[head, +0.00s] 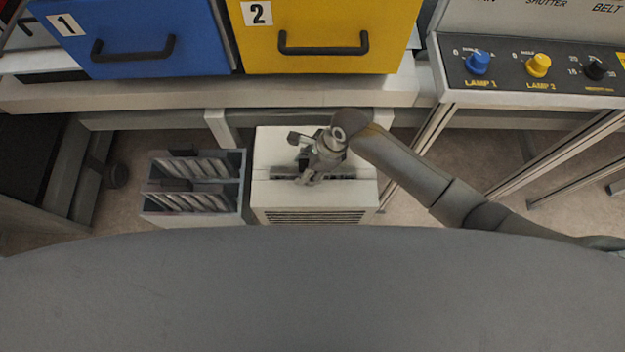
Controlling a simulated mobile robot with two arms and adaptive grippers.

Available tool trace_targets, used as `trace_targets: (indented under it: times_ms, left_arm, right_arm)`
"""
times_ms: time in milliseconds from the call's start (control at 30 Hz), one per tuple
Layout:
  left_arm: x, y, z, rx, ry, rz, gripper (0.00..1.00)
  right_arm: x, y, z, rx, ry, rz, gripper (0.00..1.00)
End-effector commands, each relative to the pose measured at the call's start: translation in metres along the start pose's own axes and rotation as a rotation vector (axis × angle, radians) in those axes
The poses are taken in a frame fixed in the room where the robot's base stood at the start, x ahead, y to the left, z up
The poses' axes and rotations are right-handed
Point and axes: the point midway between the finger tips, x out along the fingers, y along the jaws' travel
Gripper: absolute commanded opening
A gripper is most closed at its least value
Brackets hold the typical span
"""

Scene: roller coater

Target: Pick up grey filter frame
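A grey rack (245,190) on the floor at lower left holds several slanted grey panels, which look like filter frames (205,167), with dark pieces on top. A white unit (275,145) with a dark slot (345,173) and a front grille stands to its right. I cannot tell whether a filter frame sits in the slot. My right gripper (301,160) is above the white unit, at the left part of the slot. Its fingers look spread apart, with nothing clearly between them. My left gripper is not in view.
A blue drawer front marked 1 (190,30) and a yellow one marked 2 (320,20) stand above a bench edge (200,98). A control panel with knobs (500,75) is at upper right, on metal legs. Floor shows at right.

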Motion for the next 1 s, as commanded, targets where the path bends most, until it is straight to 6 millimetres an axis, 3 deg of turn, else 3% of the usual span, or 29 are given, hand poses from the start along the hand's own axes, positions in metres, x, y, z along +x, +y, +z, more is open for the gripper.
trace_targets:
  times_ms: [167,500,1000]
  left_arm:
    - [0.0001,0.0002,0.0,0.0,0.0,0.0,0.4]
    - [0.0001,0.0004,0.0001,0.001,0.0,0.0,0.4]
    - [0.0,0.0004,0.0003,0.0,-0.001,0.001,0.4]
  right_arm:
    - [-0.0001,-0.0001,0.0001,0.0,0.0,0.0,0.42]
    - [-0.0003,0.0,0.0,0.0,0.0,0.0,0.0]
    - [-0.0019,-0.0005,0.0011,-0.001,-0.001,-0.001,0.0]
